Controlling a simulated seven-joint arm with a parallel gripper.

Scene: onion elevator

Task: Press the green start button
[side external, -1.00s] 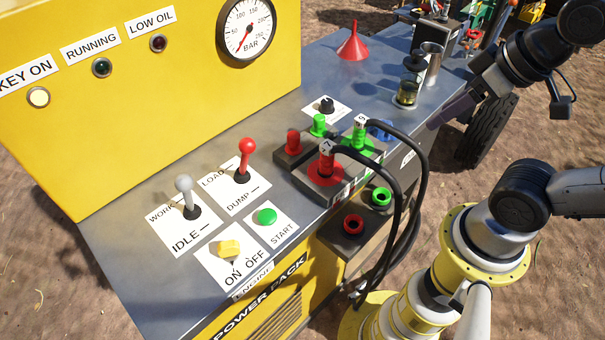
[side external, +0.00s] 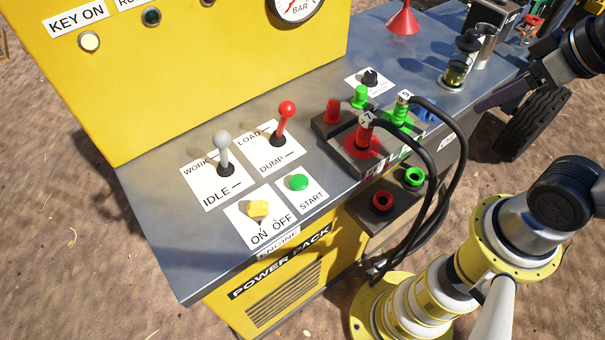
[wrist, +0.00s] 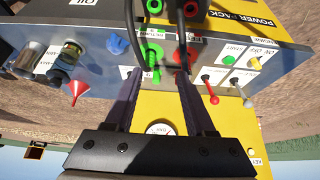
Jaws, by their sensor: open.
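The green start button (side external: 299,181) is a round cap on a white START label, on the grey console top near its front edge. In the wrist view the green button (wrist: 229,60) shows small, to the right of my fingers. My gripper is at the right edge of the side external view, with a dark finger (side external: 503,93) over the console's far right end, well away from the button. In the wrist view my gripper (wrist: 158,75) is open, with nothing seen between its fingers, which point towards the hose couplings.
A yellow key switch (side external: 258,209) sits beside the button. A red lever (side external: 287,108) and a grey lever (side external: 221,140) stand behind. Red and green couplings with black hoses (side external: 449,135) lie between gripper and button. A red funnel (side external: 403,20) stands farther back.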

